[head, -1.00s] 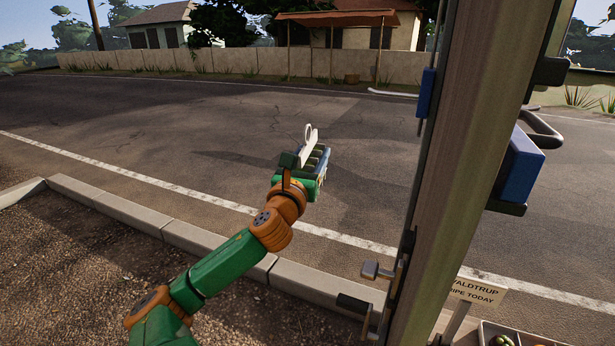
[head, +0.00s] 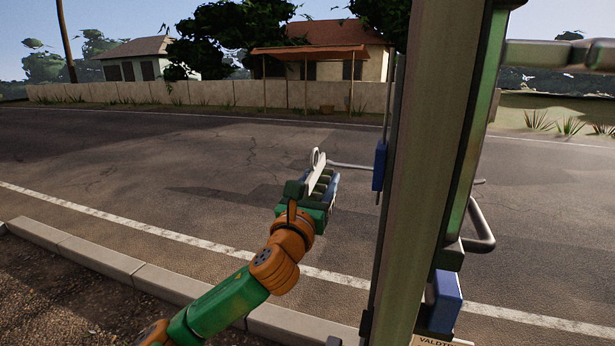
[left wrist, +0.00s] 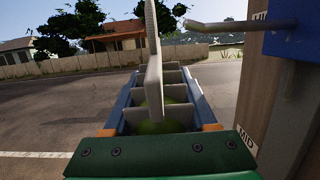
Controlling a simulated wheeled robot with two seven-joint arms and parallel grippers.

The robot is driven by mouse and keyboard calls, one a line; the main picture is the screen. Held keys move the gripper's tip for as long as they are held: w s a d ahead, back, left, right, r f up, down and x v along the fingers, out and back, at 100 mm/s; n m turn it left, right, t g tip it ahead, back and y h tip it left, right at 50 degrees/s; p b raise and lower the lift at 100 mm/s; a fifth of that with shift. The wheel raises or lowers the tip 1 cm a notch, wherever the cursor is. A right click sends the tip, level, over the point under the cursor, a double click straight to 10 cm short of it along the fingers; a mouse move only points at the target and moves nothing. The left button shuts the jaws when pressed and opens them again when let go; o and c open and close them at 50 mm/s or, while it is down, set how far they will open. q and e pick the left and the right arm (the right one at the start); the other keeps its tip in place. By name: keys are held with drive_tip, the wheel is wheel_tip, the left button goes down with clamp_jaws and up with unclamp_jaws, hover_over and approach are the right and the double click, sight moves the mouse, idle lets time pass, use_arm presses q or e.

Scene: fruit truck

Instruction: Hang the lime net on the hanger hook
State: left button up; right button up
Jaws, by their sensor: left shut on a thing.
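My left gripper (head: 322,190) is shut on a white tag with a ring at its top (head: 318,160), the header of the lime net. In the left wrist view the header (left wrist: 153,60) stands upright between the ribbed fingers, seen edge-on. Part of a green lime (left wrist: 155,127) shows below it; the rest of the net is hidden. The hanger hook (head: 352,165) is a thin metal rod reaching left from a blue block (head: 379,166) on the post. Its tip is close to the ring; I cannot tell whether they touch. In the left wrist view the hook (left wrist: 235,26) is right of the header.
A tall post (head: 425,180) stands right of the gripper. Another blue block (head: 446,302) and a bent metal handle (head: 480,230) are on its right side. A sign (head: 440,341) is cut off at the bottom. Left of the gripper is open road.

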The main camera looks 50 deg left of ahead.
use_arm(q)
drive_tip(key=shift+w+d+f+p, duration=0.1)
drive_tip(key=shift+w+d+f, duration=0.1)
drive_tip(key=shift+w+d, duration=0.4)
drive_tip(key=shift+w+d+f+p, duration=0.1)
drive_tip(key=shift+w+d+f, duration=0.05)
drive_tip(key=shift+d, duration=0.7)
drive_tip(key=shift+w+d+f+p, duration=0.1)
drive_tip(key=shift+w+d+f, duration=0.1)
drive_tip(key=shift+w+d, duration=0.4)
drive_tip(key=shift+s+d, duration=0.15)
drive_tip(key=shift+s, duration=0.05)
drive_tip(key=o, duration=1.4)
drive_tip(key=shift+s, duration=0.1)
drive_tip(key=shift+c, duration=0.2)
